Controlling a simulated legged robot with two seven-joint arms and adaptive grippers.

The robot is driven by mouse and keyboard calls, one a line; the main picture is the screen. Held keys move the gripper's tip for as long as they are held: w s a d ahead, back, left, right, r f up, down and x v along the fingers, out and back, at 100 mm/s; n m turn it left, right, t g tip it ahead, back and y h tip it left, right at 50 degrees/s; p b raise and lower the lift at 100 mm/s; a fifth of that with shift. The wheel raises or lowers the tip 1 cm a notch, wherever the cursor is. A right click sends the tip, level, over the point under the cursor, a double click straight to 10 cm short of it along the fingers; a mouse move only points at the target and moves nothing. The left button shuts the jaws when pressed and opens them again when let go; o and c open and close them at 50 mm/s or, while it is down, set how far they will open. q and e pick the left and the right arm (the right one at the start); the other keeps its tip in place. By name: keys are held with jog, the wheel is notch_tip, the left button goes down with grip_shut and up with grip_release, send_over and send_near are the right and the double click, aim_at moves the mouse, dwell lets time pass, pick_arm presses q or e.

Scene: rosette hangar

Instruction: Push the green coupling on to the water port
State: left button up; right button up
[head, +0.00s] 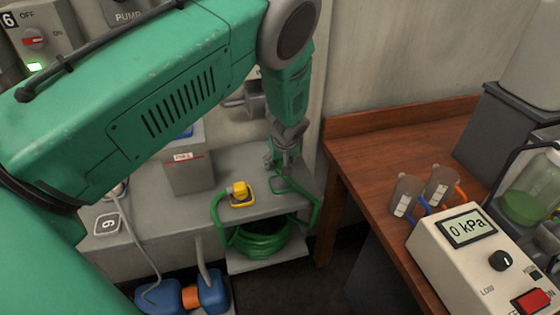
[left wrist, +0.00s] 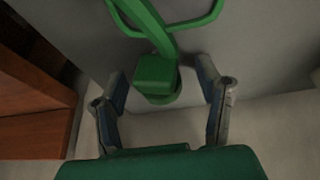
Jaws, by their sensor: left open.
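The green coupling (left wrist: 156,75) is a blocky end piece with a round lower part, on a green loop in the left wrist view. My left gripper (left wrist: 163,78) is open, one finger on each side of it, with gaps showing beside it. In the head view, the left gripper (head: 283,155) points down over the right end of the grey shelf, by the green loop (head: 292,183). The gripper largely hides the coupling there. I cannot make out the water port for certain; my arm covers much of the wall. My right gripper is not in view.
A yellow-topped piece (head: 239,190) stands on the grey shelf (head: 210,212), left of the gripper. A coiled green hose (head: 262,240) sits below. A wooden bench (head: 365,165) with cups and a pressure gauge box (head: 470,250) stands at the right.

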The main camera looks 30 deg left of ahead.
pick_arm(q)
jog(key=shift+d, duration=0.1)
jog(key=shift+d+r, duration=0.1)
jog(key=c, duration=1.2)
jog(key=shift+c, duration=0.2)
jog(key=shift+r, duration=0.45)
notch_tip(320, 180, up, 27)
jog(key=b, duration=0.1)
jog(key=shift+b, duration=0.3)
